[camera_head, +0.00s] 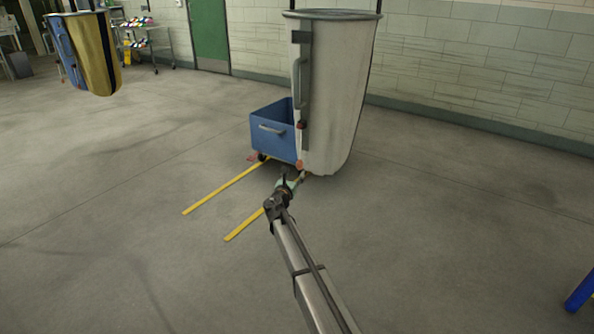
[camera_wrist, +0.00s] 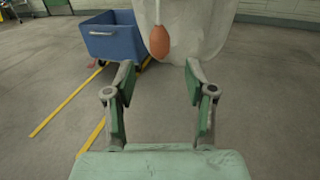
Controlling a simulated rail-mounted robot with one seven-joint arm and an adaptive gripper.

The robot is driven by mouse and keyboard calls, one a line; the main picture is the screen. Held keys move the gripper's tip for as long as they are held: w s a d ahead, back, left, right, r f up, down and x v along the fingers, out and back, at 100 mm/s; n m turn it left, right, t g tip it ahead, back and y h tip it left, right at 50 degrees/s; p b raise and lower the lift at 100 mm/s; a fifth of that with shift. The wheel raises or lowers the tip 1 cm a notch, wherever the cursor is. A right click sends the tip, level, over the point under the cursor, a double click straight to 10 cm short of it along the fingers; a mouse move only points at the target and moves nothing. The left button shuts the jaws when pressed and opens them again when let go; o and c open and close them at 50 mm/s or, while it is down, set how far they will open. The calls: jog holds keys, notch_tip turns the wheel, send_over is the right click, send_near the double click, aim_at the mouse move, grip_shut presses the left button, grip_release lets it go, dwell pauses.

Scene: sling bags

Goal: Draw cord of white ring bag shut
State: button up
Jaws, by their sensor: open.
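The white ring bag (camera_head: 335,95) hangs in the upper middle of the head view, with a dark rim at its top and a grey-green handle (camera_head: 299,82) on its left side. Its lower part (camera_wrist: 210,22) fills the top of the wrist view. An orange-red cord knob (camera_wrist: 159,42) hangs in front of the bag in the wrist view. My gripper (camera_wrist: 160,82) is open and empty, with its green-padded fingers apart. The knob is seen above and between the fingertips, not gripped. In the head view my gripper (camera_head: 291,180) is near the bag's lower left, with its fingers hard to make out.
A blue wheeled bin (camera_head: 272,132) stands behind and left of the white bag. Yellow floor lines (camera_head: 226,186) run in front of it. A blue and yellow bag (camera_head: 95,55) hangs at upper left. A blue object (camera_head: 582,290) is at the right edge. Open floor surrounds these.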

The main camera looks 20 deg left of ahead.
jog(key=s, duration=0.3)
jog(key=shift+d, duration=0.2)
